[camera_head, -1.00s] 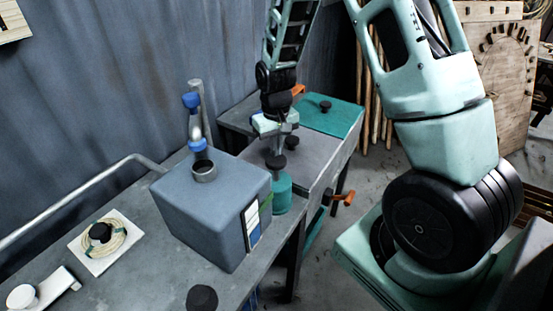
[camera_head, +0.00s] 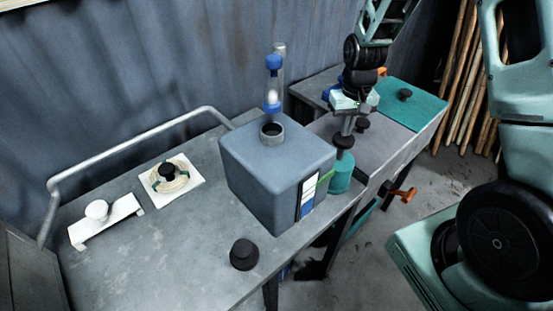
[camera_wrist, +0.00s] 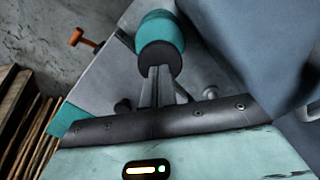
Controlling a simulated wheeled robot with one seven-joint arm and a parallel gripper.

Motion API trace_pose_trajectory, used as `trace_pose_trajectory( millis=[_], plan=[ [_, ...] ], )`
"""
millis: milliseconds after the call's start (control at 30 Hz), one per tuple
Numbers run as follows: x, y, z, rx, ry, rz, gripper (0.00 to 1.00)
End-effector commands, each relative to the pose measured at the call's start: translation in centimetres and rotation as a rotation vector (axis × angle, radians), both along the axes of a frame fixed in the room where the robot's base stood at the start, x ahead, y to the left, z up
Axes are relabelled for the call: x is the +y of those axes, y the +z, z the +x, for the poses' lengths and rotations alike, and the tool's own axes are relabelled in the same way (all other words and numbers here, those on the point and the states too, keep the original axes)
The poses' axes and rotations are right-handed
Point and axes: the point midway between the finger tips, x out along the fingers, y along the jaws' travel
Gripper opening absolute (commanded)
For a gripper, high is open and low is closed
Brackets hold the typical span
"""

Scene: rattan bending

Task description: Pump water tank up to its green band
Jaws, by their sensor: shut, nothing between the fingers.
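The water tank (camera_head: 265,185) is a blue-grey box with an open round neck on top, standing on the metal bench. A level gauge (camera_head: 307,196) with white, blue and green parts is on its right side; its exact level is too small to read. Behind the tank's right side stands a teal cylinder (camera_head: 341,176) with a black knob (camera_head: 344,142) on top, apparently the pump. My gripper (camera_head: 346,131) is shut and empty, pointing down at the black knob. In the wrist view its fingertips (camera_wrist: 158,72) are at the knob (camera_wrist: 160,57); I cannot tell whether they touch.
A blue-capped pipe (camera_head: 273,85) rises behind the tank neck. A black knob (camera_head: 244,254) is at the bench's front edge. A coil on a white plate (camera_head: 171,181) and a white bracket (camera_head: 105,221) lie left. An orange handle (camera_head: 404,192) sticks out at right.

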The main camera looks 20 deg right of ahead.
Motion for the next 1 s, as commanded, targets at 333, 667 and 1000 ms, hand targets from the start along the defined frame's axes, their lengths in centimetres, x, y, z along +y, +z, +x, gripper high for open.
trace_pose_trajectory(
  millis=[333,667,1000],
  plan=[
    [0.0,-2.6,0.0,0.000,0.000,0.000,0.00],
    [0.0,-4.8,0.0,0.001,0.000,0.000,0.00],
    [0.0,-5.4,0.0,0.000,0.000,0.000,0.00]
  ],
)
